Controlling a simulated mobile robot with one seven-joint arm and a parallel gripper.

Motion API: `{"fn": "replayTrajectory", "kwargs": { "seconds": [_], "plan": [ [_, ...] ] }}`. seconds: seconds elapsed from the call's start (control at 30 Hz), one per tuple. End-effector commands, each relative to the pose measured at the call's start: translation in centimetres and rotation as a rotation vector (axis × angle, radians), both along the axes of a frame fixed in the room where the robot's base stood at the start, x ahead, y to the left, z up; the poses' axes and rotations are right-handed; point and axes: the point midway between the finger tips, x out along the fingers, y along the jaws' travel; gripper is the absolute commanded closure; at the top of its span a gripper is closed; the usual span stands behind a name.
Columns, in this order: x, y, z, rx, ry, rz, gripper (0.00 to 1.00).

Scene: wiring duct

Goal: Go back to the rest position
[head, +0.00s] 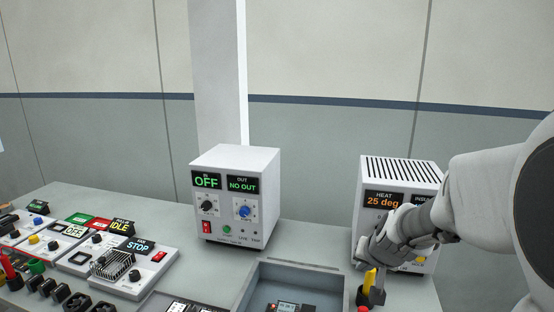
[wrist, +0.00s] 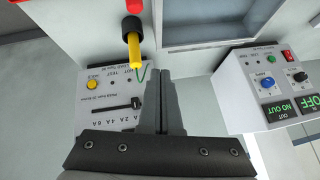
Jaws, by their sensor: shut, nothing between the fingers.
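My gripper (head: 377,294) is at the right of the head view, in front of the white heat box (head: 372,168), and partly hides it. In the wrist view my gripper (wrist: 166,74) has its two dark grey fingers together, with nothing between them. A yellow rod (head: 370,277) shows close to the fingers in the head view. In the wrist view the yellow rod (wrist: 134,52) has a black collar and stands apart from the fingertips, up and to the left. A thin green wire lies near its end.
A white supply box (head: 226,220) reading OFF and NO OUT stands at centre. A grey open tray (head: 248,289) lies at the front. Several small modules (head: 134,272) with switches and plugs crowd the left. The heat box face (wrist: 92,107) has a slider. Bare bench lies between the boxes.

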Motion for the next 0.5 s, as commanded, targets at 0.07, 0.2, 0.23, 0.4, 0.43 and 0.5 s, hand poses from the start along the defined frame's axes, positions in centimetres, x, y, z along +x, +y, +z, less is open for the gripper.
{"fn": "replayTrajectory", "kwargs": {
  "seconds": [0.07,0.2,0.23,0.4,0.43,0.5],
  "plan": [
    [-1.9,1.4,1.9,0.022,0.000,0.050,1.00],
    [-5.4,3.4,4.3,0.036,0.018,0.135,1.00],
    [-6.2,3.7,4.8,0.036,0.022,0.151,1.00],
    [-11.1,5.2,7.0,0.010,0.048,0.238,1.00],
    [-12.0,5.4,7.2,0.000,0.055,0.253,1.00],
    [-14.1,5.7,7.9,-0.024,0.066,0.281,1.00]
  ]
}}
